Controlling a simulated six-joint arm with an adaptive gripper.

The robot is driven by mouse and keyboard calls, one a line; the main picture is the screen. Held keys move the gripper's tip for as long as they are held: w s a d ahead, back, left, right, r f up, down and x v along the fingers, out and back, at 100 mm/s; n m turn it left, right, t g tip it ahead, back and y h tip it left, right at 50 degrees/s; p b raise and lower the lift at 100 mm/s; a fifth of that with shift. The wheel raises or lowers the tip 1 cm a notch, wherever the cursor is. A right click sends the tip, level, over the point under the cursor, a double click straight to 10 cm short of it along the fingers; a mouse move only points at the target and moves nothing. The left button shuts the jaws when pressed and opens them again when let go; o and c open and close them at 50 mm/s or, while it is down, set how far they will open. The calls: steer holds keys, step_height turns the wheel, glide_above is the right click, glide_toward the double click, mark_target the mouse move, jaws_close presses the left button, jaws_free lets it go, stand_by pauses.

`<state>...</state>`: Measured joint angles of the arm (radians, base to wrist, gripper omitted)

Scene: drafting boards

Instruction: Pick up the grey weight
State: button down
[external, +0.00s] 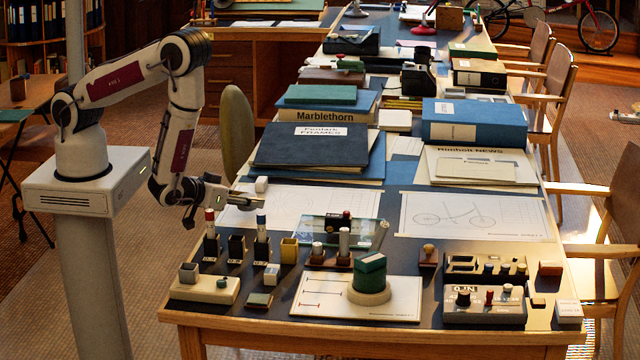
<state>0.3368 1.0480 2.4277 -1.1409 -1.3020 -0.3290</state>
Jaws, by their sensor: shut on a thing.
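My gripper (240,198) is at the left edge of the table, pointing right, low over the left end of a drawing sheet. It is shut on a small pale grey thing at its fingertips, which looks like the grey weight; its shape is mostly hidden by the fingers. A small white block (261,185) shows just behind the fingertips, apart from them as far as I can tell. Another small grey block (188,272) stands on a cream base (205,289) at the table's front left corner, away from my gripper.
Upright holders with markers (236,246) stand in front of my gripper. A dark blue portfolio (310,146) lies on books behind it. A green block (370,264) sits on a round cream base. Drawing sheets (475,215) leave flat, clear room at mid-table.

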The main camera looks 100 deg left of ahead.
steer(key=shift+r, duration=3.85)
